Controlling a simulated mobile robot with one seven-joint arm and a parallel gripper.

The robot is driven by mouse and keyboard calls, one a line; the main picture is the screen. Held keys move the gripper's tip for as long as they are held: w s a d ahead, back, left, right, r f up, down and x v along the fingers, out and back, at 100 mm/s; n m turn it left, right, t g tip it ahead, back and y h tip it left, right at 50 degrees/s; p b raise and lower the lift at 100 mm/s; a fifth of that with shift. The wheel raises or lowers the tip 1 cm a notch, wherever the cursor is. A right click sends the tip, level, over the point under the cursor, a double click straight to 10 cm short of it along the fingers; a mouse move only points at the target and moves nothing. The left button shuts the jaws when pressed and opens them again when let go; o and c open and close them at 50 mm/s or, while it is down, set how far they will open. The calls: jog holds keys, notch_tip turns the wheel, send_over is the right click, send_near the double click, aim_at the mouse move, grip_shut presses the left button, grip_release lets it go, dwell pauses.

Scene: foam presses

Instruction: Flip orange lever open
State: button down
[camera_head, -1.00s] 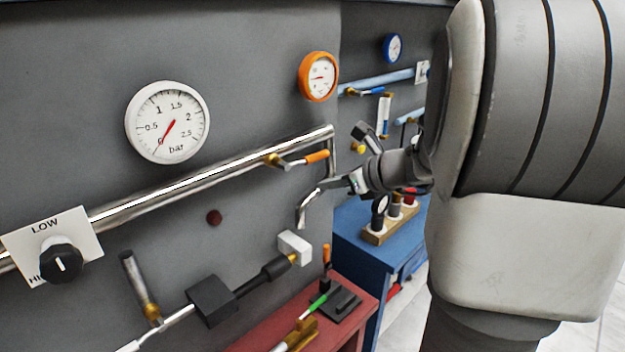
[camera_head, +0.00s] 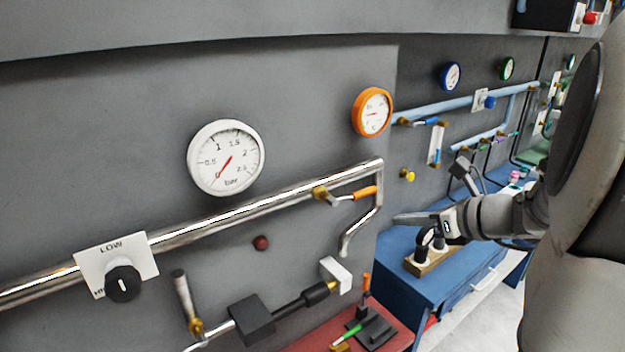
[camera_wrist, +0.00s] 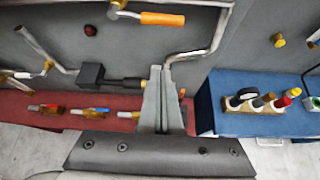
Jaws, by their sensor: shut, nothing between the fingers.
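The orange lever (camera_head: 364,193) sits on a brass valve (camera_head: 320,193) on the steel pipe, and its handle lies roughly along the pipe, pointing right. In the wrist view the lever (camera_wrist: 162,19) is at the top, ahead of and above my fingers. My gripper (camera_head: 398,219) is just right of the pipe's downward bend in the head view, apart from the lever. In the wrist view my gripper (camera_wrist: 160,72) shows its two fingers closed together, with nothing between them.
The bent steel pipe (camera_head: 346,240) hangs between lever and gripper in the head view. A red bench (camera_wrist: 20,105) with small tools and a blue cabinet (camera_wrist: 240,84) with a wooden holder (camera_wrist: 262,104) stand below. An orange-rimmed gauge (camera_head: 372,111) is above the lever.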

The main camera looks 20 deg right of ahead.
aim_at(367, 195)
jog(key=w+a+p, duration=0.2)
jog(key=w+a, duration=0.1)
jog(key=w, duration=0.5)
jog(key=shift+f, duration=0.4)
jog(key=shift+w+a, duration=0.1)
jog(key=shift+w, duration=0.05)
jog(key=shift+w+r+n, duration=0.1)
jog(key=shift+r+n, duration=0.2)
jog(key=shift+r, duration=0.5)
